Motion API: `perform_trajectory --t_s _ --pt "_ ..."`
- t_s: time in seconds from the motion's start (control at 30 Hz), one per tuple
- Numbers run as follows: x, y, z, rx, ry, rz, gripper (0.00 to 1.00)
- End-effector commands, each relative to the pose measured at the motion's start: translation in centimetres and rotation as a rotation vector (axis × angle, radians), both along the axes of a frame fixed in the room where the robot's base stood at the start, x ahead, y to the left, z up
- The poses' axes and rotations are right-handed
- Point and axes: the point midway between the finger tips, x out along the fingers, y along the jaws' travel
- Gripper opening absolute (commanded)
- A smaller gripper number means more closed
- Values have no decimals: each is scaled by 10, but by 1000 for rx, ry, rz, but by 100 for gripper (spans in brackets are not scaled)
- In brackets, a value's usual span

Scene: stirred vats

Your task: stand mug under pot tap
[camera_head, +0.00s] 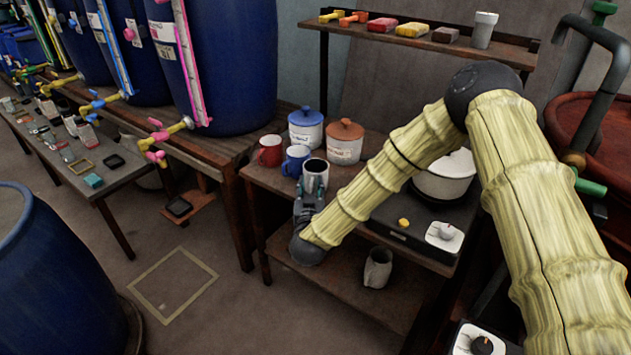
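A pale grey mug (316,167) with a dark inside stands upright at the front of the wooden bench, right of a blue mug (292,162) and a red mug (270,151). My gripper (311,186) is at the near side of the grey mug, its fingertips at the mug's lower part. Whether they press on it I cannot tell. A white pot (441,186) sits on a dark hotplate to the right, partly hidden by my arm. I cannot make out a tap on it.
Blue-lidded (306,138) and brown-lidded (343,150) canisters stand behind the mugs. A pale jug (377,268) stands on the lower shelf. Large blue vats (235,70) with coloured taps line the left. A reddish vat (595,135) is at the right.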

Motion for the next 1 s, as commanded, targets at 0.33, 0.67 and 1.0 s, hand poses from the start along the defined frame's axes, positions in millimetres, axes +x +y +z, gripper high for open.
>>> perform_trajectory --t_s 0.33,0.67,1.0 --pt "0 0 0 0 0 0 0" --pt "0 0 2 0 -1 0 0" --pt "0 0 35 0 -4 0 0"
